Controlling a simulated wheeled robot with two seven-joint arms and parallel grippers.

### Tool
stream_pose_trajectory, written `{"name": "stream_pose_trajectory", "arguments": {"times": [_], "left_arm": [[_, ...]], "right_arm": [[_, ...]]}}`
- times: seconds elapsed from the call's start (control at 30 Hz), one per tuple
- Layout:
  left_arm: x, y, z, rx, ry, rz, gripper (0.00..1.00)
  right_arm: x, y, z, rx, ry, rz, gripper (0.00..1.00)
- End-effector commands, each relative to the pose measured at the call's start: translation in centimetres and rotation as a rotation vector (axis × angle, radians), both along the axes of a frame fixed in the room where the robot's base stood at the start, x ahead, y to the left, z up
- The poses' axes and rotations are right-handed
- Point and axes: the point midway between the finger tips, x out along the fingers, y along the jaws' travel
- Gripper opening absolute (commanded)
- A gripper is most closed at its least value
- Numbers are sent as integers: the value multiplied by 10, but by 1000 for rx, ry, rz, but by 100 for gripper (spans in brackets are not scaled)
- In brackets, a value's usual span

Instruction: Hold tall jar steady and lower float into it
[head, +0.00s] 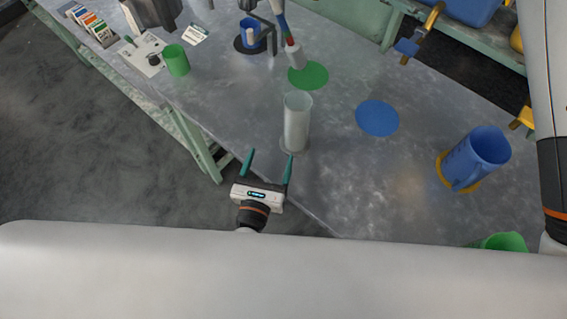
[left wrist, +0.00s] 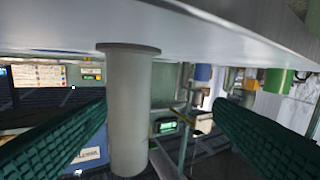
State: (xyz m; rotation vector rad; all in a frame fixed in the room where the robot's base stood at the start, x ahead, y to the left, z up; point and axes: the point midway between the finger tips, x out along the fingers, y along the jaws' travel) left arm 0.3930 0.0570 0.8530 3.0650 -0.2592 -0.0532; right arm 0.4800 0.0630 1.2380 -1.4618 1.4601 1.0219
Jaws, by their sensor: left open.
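The tall jar (head: 297,122), a pale, cloudy cylinder, stands upright on the grey table near its front edge. My left gripper (head: 270,160) is open, with its teal fingers pointing toward the jar from the front left. The jar lies beyond the fingertips, apparently not touched. In the left wrist view, which looks upside down, the jar (left wrist: 128,110) shows between the two ribbed fingers (left wrist: 150,140). A slim blue, red and white piece (head: 291,45), possibly the float, is behind the jar by a small stand; its support is unclear. My right gripper is not in view.
A green disc (head: 309,75) and a blue disc (head: 377,118) lie behind and right of the jar. A blue pitcher (head: 477,158) stands at right, a green cup (head: 176,60) at left. A dark-based stand (head: 257,42) is at the back. The table's middle is mostly clear.

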Motion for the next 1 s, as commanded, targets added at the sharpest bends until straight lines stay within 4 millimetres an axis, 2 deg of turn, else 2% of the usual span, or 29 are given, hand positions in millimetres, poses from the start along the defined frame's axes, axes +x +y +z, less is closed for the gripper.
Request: {"name": "stream_pose_trajectory", "arguments": {"times": [0.03,0.1,0.27,0.37,0.8,1.0], "left_arm": [[-4,-12,5,18,-14,-23,76],[-8,-24,9,41,-30,-47,76],[-6,-36,14,64,-46,-68,76],[5,-39,14,64,-46,-67,76],[83,-57,14,62,-45,-67,76],[101,-61,13,62,-43,-67,76]], "right_arm": [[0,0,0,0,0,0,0],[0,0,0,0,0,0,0],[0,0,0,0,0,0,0],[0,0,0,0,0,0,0],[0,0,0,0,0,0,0],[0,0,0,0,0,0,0]]}}
